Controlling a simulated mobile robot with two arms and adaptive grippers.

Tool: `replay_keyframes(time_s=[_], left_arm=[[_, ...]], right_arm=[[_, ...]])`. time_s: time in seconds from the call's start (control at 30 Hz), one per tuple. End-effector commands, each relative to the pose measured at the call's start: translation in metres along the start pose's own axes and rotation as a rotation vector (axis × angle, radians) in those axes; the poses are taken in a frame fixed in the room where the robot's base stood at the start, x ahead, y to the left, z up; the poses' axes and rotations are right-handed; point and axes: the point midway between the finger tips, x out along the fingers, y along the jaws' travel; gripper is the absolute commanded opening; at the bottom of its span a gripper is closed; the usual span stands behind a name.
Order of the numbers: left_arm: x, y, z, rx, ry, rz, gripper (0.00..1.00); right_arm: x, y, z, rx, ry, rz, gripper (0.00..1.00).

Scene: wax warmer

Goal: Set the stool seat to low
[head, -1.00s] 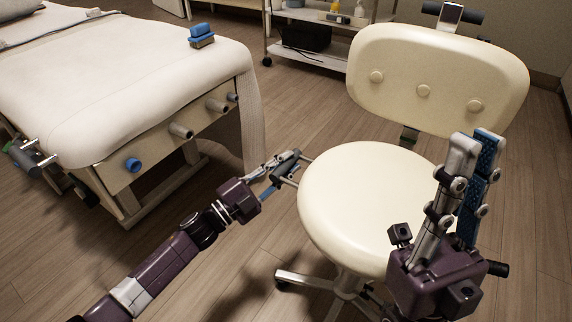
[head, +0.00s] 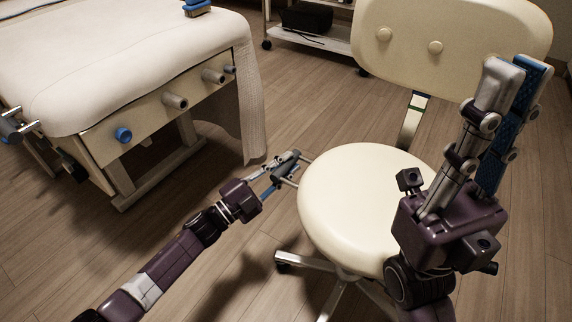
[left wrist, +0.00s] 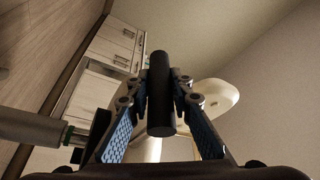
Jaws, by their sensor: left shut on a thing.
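The cream stool has a round seat (head: 362,195) and a backrest (head: 455,40) on a metal post. A dark lever handle (head: 288,157) on a thin rod sticks out from under the seat's left side. My left gripper (head: 278,167) is at this handle and shut on it; in the left wrist view the black handle (left wrist: 161,95) lies between the blue-padded fingers. My right gripper (head: 516,85) points upward in front of the seat's right side, its fingers apart and empty. It hides part of the seat.
A padded treatment bed (head: 110,75) with several knobs on its end panel stands at the left, with a blue item (head: 196,8) on top. A shelf cart (head: 325,38) stands behind. The stool's wheeled base (head: 300,262) is below; the wooden floor between bed and stool is clear.

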Motion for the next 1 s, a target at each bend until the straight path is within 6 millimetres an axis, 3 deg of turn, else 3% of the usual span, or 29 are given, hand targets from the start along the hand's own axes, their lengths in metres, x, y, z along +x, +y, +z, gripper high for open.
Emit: replay_keyframes(time_s=[0.03, 0.2, 0.57, 1.0], left_arm=[[-0.004, 0.009, 0.004, -0.002, -0.011, 0.015, 0.21], [-0.004, 0.008, 0.004, -0.002, -0.011, 0.014, 0.37], [-0.009, 0.004, 0.003, -0.001, -0.007, 0.008, 0.37], [-0.095, 0.006, 0.002, -0.002, -0.010, 0.011, 0.37]], right_arm=[[-0.001, 0.000, 0.000, 0.000, 0.000, 0.000, 0.10], [-0.001, 0.000, 0.000, 0.000, 0.000, 0.000, 0.10], [-0.001, 0.000, 0.000, 0.000, -0.003, 0.000, 0.10], [-0.001, 0.000, 0.000, 0.000, -0.002, 0.000, 0.10]])
